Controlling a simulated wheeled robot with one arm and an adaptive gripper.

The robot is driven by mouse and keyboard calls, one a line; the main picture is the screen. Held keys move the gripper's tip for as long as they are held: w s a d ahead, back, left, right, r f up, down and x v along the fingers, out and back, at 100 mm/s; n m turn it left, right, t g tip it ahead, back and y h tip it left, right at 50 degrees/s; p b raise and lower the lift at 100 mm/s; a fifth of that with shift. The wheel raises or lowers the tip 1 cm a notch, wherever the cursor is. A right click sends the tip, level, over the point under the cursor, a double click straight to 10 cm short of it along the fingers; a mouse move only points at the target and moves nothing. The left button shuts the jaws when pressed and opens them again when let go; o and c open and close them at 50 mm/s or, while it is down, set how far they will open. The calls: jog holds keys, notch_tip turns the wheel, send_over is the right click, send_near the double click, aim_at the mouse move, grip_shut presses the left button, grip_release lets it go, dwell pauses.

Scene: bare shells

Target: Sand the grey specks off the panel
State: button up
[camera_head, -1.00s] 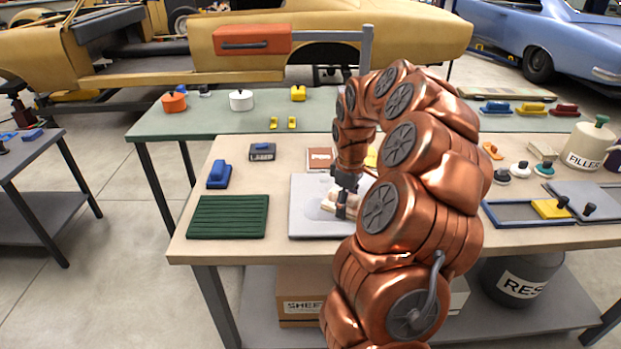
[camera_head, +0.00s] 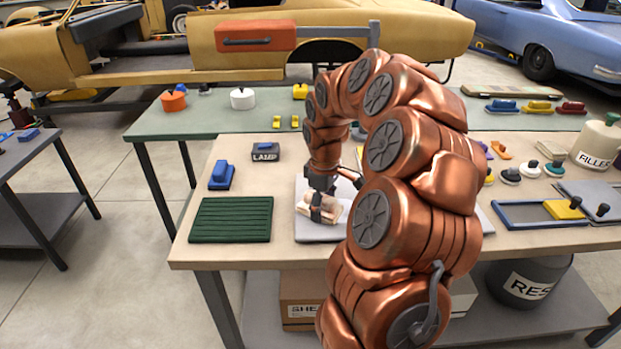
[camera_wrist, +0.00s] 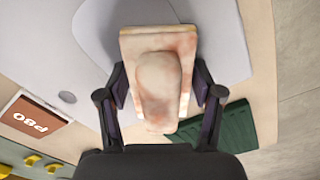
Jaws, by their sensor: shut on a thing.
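The panel (camera_head: 312,233) is a pale grey sheet lying flat on the near bench, partly hidden by my arm. In the wrist view the panel (camera_wrist: 222,40) shows a curved, slightly darker area and one small round grey speck (camera_wrist: 67,97) left of my gripper. My gripper (camera_head: 322,198) is shut on a cream sanding block (camera_head: 318,209) with reddish smudges. The wrist view shows my gripper (camera_wrist: 160,100) with a finger on each side of the handle of the block (camera_wrist: 158,45). The block is over the panel; its underside is hidden, so I cannot tell whether it touches.
A blue-framed tray (camera_head: 525,214) and pucks (camera_head: 510,174) are at right.

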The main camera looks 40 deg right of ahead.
jog(key=shift+w+a, duration=0.7)
jog(key=shift+a, duration=0.25)
notch_tip(320, 180, up, 3)
jog(key=shift+d, duration=0.15)
jog(key=shift+r+p, duration=0.5)
jog(key=shift+r, duration=0.15)
jog(key=shift+r+p, duration=0.65)
jog(key=shift+r, duration=1.4)
